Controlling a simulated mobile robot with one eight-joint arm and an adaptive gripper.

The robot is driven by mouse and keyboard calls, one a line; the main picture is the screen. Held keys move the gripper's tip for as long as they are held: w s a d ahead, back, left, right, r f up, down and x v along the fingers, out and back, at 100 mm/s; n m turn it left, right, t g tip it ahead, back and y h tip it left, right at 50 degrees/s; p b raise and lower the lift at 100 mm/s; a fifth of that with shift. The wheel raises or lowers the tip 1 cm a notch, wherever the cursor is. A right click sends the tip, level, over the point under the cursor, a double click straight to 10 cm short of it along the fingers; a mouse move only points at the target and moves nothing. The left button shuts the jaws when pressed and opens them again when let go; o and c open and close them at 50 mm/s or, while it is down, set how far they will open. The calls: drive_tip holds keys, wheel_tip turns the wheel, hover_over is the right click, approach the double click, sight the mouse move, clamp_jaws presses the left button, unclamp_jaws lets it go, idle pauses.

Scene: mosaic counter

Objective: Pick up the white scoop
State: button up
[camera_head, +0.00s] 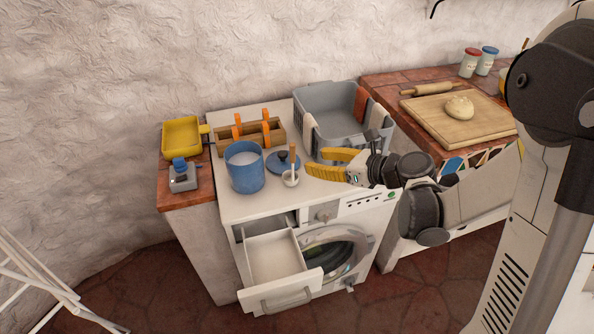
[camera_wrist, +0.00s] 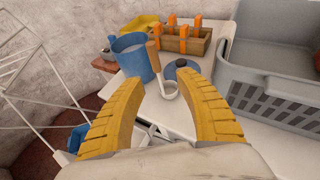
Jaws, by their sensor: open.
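The white scoop (camera_head: 290,180) stands on the white washing machine top, its wooden handle pointing up. It is in front of a blue lid and to the right of a blue canister (camera_head: 245,168) with white contents. In the wrist view the scoop (camera_wrist: 169,90) shows ahead, between my fingertips in the picture, its handle tilted slightly left. My gripper (camera_head: 325,165) has yellow fingers, is open and empty, and is to the right of the scoop, apart from it. In the wrist view my gripper (camera_wrist: 158,88) has its fingers spread wide.
A grey basket (camera_head: 335,104) with cloths stands behind my gripper. A wooden rack (camera_head: 262,136) with orange pegs is at the back. The blue lid (camera_head: 278,164) lies close behind the scoop. The washing machine's drawer (camera_head: 275,262) is pulled open in front.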

sight(292, 160)
drive_tip(key=b+x, duration=0.1)
drive_tip(key=x, duration=0.2)
drive_tip(key=b+x, duration=0.1)
drive_tip(key=x, duration=0.5)
drive_tip(key=shift+s+a+r+b, duration=0.25)
drive_tip(key=shift+a+r+b, duration=0.05)
drive_tip(key=shift+b, duration=0.1)
drive_tip(key=shift+s+r, duration=0.1)
drive_tip(key=shift+c, duration=0.2)
drive_tip(key=shift+d, duration=0.1)
clamp_jaws()
